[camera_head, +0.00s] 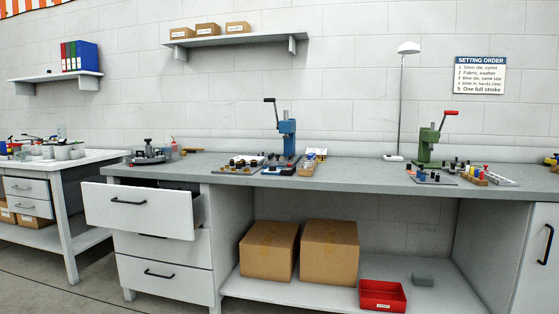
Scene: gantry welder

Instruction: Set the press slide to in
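Two hand presses stand on the grey workbench (345,181). The blue press (287,134) is near the middle and has a black-knobbed lever raised to the left. The green press (428,146) is further right and has a red-handled lever raised to the right. Small dies and parts lie on plates at the foot of each. The press slide is too small to make out on either press, so I cannot tell its position. Neither of my grippers is in view.
An open drawer (138,208) juts out at the bench's left. Cardboard boxes (329,252) and a red bin (383,295) sit on the lower shelf. A lamp (402,105) stands between the presses. A setting order sign (479,76) hangs on the wall. The bench top between the presses is mostly clear.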

